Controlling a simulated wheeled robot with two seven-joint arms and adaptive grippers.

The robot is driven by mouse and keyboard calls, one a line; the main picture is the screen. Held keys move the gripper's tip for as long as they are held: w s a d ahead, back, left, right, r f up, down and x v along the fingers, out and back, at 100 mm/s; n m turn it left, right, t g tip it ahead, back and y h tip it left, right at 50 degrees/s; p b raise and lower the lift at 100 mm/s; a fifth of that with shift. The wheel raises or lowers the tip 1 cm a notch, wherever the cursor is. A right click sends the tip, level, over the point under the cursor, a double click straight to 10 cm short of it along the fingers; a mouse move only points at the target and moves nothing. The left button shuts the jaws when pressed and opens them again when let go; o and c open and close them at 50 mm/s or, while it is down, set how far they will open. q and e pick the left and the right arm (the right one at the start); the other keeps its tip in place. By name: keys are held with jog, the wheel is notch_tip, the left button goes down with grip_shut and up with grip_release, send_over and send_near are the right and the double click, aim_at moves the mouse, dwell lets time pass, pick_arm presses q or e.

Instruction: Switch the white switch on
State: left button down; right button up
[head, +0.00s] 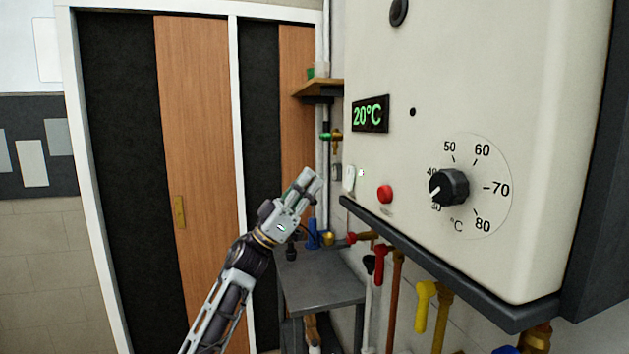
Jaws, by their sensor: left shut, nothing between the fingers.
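The white switch (349,178) is a small upright rocker at the lower left of the boiler's front, left of a red round button (385,194). Its on or off position is too small to tell. My left gripper (311,180) is shut and empty, to the left of the white switch in the picture and apart from it. Its fingers point up and to the right. My right gripper is out of view.
The cream boiler (540,120) fills the right side, with a 20°C display (370,114), a black dial (449,187) and a dark lower ledge. Pipes and coloured valves hang below. A grey table (318,290) and a small wooden shelf (318,87) stand behind my gripper.

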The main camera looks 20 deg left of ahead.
pick_arm(q)
jog(key=s+a+f+b, duration=0.1)
jog(key=s+a+f, duration=0.2)
jog(key=a+f, duration=0.1)
jog(key=shift+s+a+f, duration=0.15)
jog(key=shift+s+a, duration=0.1)
jog(key=shift+a, duration=0.3)
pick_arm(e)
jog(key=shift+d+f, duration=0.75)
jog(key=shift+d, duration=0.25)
